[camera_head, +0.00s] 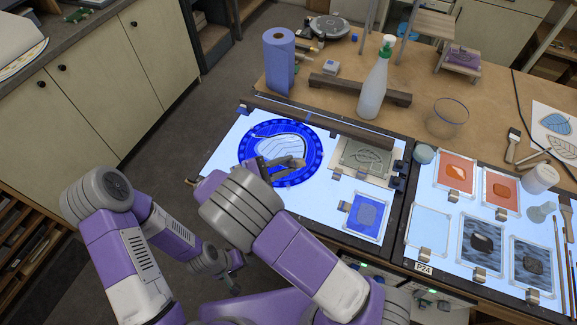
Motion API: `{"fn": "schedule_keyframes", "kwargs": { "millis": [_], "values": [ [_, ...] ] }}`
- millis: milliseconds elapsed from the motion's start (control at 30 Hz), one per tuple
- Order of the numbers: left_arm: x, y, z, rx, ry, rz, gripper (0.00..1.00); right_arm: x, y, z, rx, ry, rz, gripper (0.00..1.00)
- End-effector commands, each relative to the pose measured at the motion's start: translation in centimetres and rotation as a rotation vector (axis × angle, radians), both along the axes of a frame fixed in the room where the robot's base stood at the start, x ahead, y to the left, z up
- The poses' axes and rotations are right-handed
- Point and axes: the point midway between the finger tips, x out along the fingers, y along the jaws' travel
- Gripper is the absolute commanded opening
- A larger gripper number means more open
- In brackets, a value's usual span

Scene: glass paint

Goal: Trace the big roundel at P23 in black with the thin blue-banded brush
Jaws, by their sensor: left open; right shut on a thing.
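The big blue roundel (246,153), with a pale line drawing inside, lies on the lit left panel. No P23 label shows. My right gripper (284,166) is over the lower part of the roundel and shut on a slim thing, apparently the brush. The thing is mostly hidden, and I cannot make out a blue band or whether its tip touches the glass. My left gripper (235,287) is low at the left of my body, off the bench, open and small in view.
A blue paper roll (279,62), spray bottle (375,88) and glass bowl (447,117) stand behind the panel. A dark wooden bar (330,126) runs along its back. Framed glass pieces (457,172) and long brushes (560,262) lie on the right panel, labelled P24.

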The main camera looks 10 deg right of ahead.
Motion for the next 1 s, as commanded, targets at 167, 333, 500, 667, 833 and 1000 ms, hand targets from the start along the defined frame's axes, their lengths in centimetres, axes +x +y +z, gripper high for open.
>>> {"fn": "schedule_keyframes", "kwargs": {
  "millis": [167,333,500,667,833,1000],
  "values": [
    [0.0,0.0,-0.1,0.0,0.0,0.0,0.68,0.6,0.9,-0.2,0.006,0.006,0.004,0.0],
    [0.0,0.0,-0.1,0.0,0.0,0.0,0.68,0.9,1.2,-0.2,0.005,0.007,0.004,0.0],
    [0.0,0.0,-0.1,0.0,0.0,0.0,0.68,1.2,1.7,-0.2,0.005,0.005,0.003,0.0],
    [0.0,0.0,-0.2,0.0,0.0,0.0,0.68,1.9,2.4,-0.1,0.005,0.004,0.003,0.0],
    [0.0,0.0,-0.3,0.0,0.0,0.0,0.68,2.4,3.1,0.0,0.003,0.005,0.001,0.0],
    [0.0,0.0,-0.3,0.0,0.0,0.0,0.68,2.6,3.3,0.0,0.003,0.004,0.001,0.0]
  ]
}}
